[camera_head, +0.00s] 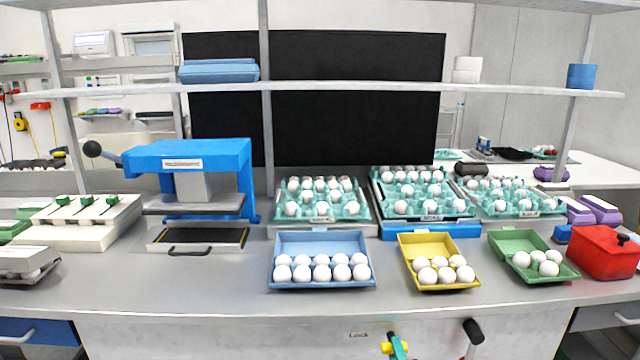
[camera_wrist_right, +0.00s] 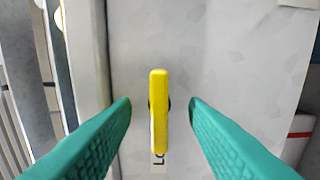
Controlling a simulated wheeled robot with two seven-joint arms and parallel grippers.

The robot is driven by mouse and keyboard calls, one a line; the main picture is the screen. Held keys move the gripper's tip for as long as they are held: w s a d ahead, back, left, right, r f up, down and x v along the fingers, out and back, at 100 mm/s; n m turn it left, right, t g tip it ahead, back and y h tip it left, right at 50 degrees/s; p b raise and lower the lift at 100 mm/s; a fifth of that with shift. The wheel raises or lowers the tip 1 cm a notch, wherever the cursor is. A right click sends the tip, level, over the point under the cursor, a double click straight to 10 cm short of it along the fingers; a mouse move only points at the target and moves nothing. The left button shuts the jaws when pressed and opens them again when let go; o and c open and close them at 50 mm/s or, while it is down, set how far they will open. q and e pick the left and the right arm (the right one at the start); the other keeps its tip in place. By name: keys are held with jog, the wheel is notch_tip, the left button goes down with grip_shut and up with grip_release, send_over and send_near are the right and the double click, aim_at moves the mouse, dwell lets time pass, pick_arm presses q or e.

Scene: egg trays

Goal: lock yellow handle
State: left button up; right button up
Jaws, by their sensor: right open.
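The yellow handle (camera_wrist_right: 158,110) stands as a straight bar in the middle of the right wrist view, on a pale grey panel. My right gripper (camera_wrist_right: 160,102) is open, with one green finger on each side of the handle and a clear gap on both sides. In the head view, the handle (camera_head: 387,348) shows small at the bottom edge, beside the green of my right gripper (camera_head: 399,346). A "Lock" label (camera_head: 358,335) is to its left on the counter front. My left gripper is out of view.
Above, the counter (camera_head: 220,290) carries blue, yellow (camera_head: 425,244) and green egg boxes, teal egg trays, a blue press (camera_head: 190,158) and a red box (camera_head: 603,252). The counter's front left strip is bare.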

jog(key=shift+s, duration=0.1)
jog(key=s+r+p, duration=0.4)
jog(key=s+r, duration=0.1)
jog(key=s, duration=0.5)
jog(key=s+r+p, duration=0.5)
jog(key=s, duration=0.6)
jog(key=shift+d, duration=0.35)
jog(key=shift+w, duration=0.1)
